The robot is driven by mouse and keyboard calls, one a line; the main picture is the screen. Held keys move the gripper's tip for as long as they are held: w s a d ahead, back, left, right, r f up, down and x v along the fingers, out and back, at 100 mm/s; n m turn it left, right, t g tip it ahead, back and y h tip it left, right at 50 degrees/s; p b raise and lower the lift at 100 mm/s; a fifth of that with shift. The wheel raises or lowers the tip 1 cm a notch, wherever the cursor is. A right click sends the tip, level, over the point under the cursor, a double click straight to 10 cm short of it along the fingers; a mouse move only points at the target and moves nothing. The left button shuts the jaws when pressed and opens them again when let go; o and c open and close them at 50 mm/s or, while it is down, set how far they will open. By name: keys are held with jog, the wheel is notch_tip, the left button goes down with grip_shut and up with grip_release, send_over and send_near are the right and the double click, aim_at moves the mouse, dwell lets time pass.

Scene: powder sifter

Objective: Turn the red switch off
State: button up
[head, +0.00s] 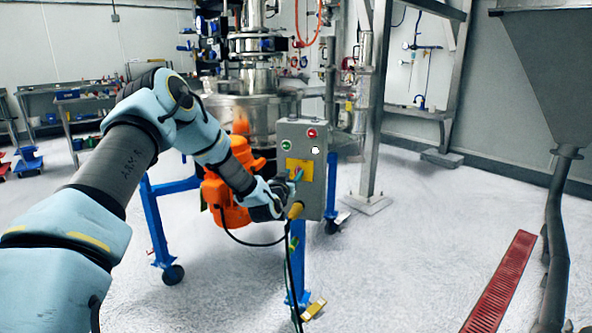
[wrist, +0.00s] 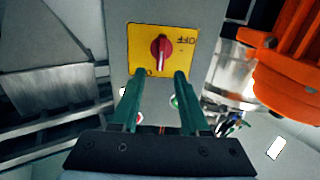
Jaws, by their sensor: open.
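The red switch (wrist: 161,48) is a round knob with a grip bar, on a yellow plate (wrist: 190,62). The bar lies roughly up and down in the wrist view, beside neither side edge of the plate. "OFF" is printed near the plate's upper right corner there; lettering at the lower left is partly hidden by a finger. My gripper (wrist: 157,76) is open and empty. Its green fingers point at the plate, one to each side of the knob in the picture; contact is not visible. In the head view my gripper (head: 297,175) is in front of the yellow plate (head: 306,164), and the knob cannot be made out.
The grey control box (head: 325,185) also carries a red button (head: 312,133), a green button (head: 286,146) and a white one (head: 315,150). The orange sifter motor (head: 222,195) and blue stand (head: 158,228) are close to my arm. A cable hangs below the box.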

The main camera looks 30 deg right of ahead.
aim_at(297, 169)
jog(key=shift+x, duration=1.65)
grip_shut()
